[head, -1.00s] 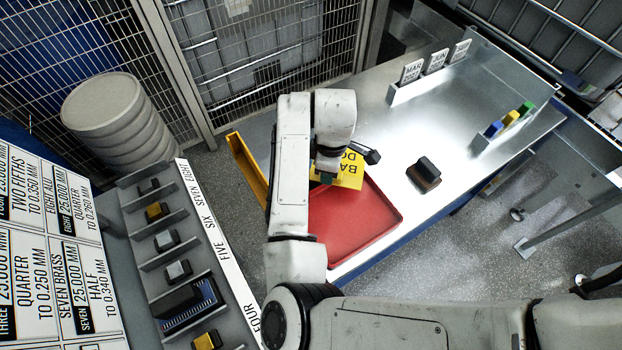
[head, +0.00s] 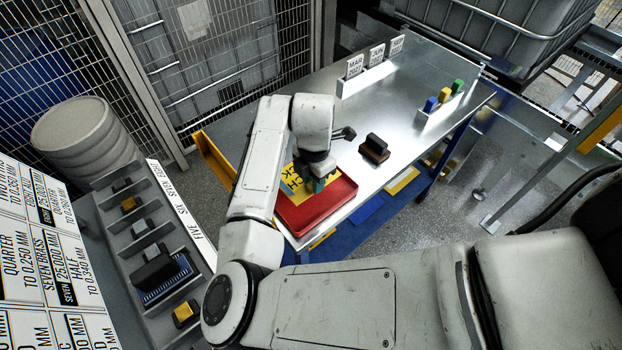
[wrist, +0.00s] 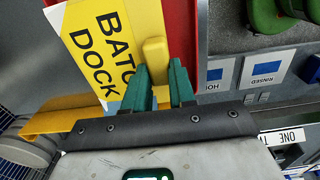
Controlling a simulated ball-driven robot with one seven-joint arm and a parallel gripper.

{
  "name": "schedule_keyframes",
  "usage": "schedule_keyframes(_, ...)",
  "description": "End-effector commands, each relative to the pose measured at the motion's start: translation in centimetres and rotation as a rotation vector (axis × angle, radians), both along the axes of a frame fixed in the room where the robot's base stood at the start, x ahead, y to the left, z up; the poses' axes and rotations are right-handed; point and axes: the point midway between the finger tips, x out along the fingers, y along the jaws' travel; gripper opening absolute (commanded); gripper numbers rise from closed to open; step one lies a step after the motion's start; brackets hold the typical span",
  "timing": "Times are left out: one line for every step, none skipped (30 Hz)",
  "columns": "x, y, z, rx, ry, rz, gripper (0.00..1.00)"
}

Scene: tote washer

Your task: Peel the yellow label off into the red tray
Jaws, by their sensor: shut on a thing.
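The yellow label (head: 292,183) with black lettering shows over the left and back part of the red tray (head: 334,203), beside my gripper (head: 318,184). In the wrist view the label (wrist: 118,38) reads "BATC" and "DOCK", and a raised yellow tab (wrist: 155,50) on it sits at my green fingertips (wrist: 160,72). My gripper is shut on the label at this tab. The red tray (wrist: 180,32) shows behind the label in the wrist view. My wrist hides part of the label in the head view. I cannot tell whether the label touches the tray.
A dark block on a brown base (head: 375,149) stands on the metal table right of the tray. Date cards (head: 376,57) and coloured blocks (head: 444,95) stand farther back. A yellow panel (head: 214,160) edges the table's left. Bare tabletop lies behind the tray.

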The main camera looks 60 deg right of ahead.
Motion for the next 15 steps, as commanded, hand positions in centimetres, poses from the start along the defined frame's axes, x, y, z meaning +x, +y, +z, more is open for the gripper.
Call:
schedule_keyframes(0.0,0.0,0.0,0.000,0.000,0.000,0.00)
schedule_keyframes(0.0,0.0,0.0,0.000,0.000,0.000,0.00)
schedule_keyframes(0.0,0.0,0.0,0.000,0.000,0.000,0.00)
schedule_keyframes(0.0,0.0,0.0,0.000,0.000,0.000,0.00)
schedule_keyframes(0.0,0.0,0.0,0.000,0.000,0.000,0.00)
schedule_keyframes(0.0,0.0,0.1,-0.001,0.000,0.000,0.00)
schedule_keyframes(0.0,0.0,0.1,-0.001,0.001,0.000,0.00)
schedule_keyframes(-0.1,0.0,0.2,0.000,0.002,0.001,0.00)
schedule_keyframes(-0.1,0.0,0.2,-0.002,0.004,0.002,0.00)
schedule_keyframes(0.0,0.0,-0.2,-0.001,0.001,0.002,0.00)
schedule_keyframes(0.0,0.0,-0.5,0.000,0.001,0.001,0.00)
schedule_keyframes(0.0,0.0,-0.8,0.000,0.001,0.001,0.00)
schedule_keyframes(0.0,0.1,-1.0,0.000,0.001,0.001,0.00)
schedule_keyframes(0.0,0.1,-1.2,-0.001,0.001,0.001,0.00)
schedule_keyframes(0.0,0.0,-1.5,0.000,0.002,0.002,0.00)
